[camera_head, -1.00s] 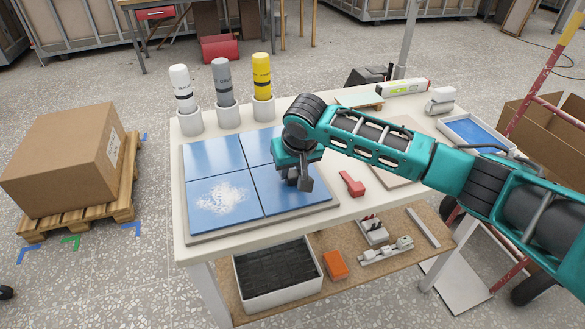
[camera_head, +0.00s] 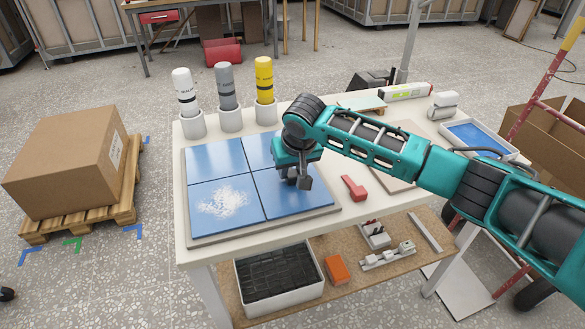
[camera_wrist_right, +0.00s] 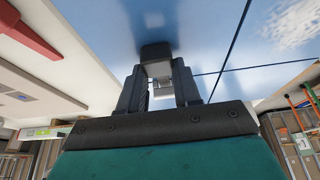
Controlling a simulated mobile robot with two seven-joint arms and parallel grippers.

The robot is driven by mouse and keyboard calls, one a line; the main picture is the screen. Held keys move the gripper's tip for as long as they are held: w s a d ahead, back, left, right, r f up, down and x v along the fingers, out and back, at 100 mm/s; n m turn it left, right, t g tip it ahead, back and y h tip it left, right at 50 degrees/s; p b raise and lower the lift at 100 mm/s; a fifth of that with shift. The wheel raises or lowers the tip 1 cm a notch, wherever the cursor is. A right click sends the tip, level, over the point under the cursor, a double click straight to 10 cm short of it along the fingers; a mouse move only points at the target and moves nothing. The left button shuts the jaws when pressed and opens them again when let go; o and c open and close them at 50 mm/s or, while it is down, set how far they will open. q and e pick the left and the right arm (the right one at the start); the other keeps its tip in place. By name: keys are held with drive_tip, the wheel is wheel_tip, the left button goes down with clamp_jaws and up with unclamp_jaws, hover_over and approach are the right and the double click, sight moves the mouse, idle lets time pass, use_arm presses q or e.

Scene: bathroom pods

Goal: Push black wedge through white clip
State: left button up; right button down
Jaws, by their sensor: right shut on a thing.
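My right gripper (camera_head: 298,182) is low over the blue tiles, at the joint between the right-hand tiles. In the right wrist view its two fingers (camera_wrist_right: 158,78) are shut on a dark block, which looks like the black wedge (camera_wrist_right: 155,51), right against the glossy blue tile. A small white-grey piece, likely the white clip (camera_wrist_right: 159,69), shows between the fingers just beside the wedge. I cannot tell whether the wedge is inside the clip. In the head view the gripper hides both. My left gripper is not in view.
The blue tiles (camera_head: 215,160) lie on a grey board on the white table (camera_head: 340,210). White powder (camera_head: 222,200) covers part of the front-left tile. A red tool (camera_head: 354,188) lies right of the gripper. Several tubes stand in white holders (camera_head: 230,120) at the back.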

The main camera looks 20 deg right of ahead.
drive_tip(key=shift+w, duration=0.75)
drive_tip(key=shift+w+b, duration=0.3)
drive_tip(key=shift+w, duration=0.4)
idle(0.4)
drive_tip(key=c, duration=0.9)
unclamp_jaws()
drive_tip(key=shift+r, duration=0.1)
drive_tip(key=o, duration=0.5)
drive_tip(key=shift+r+p, duration=1.1)
drive_tip(key=shift+p, duration=0.1)
drive_tip(key=shift+r, duration=1.8)
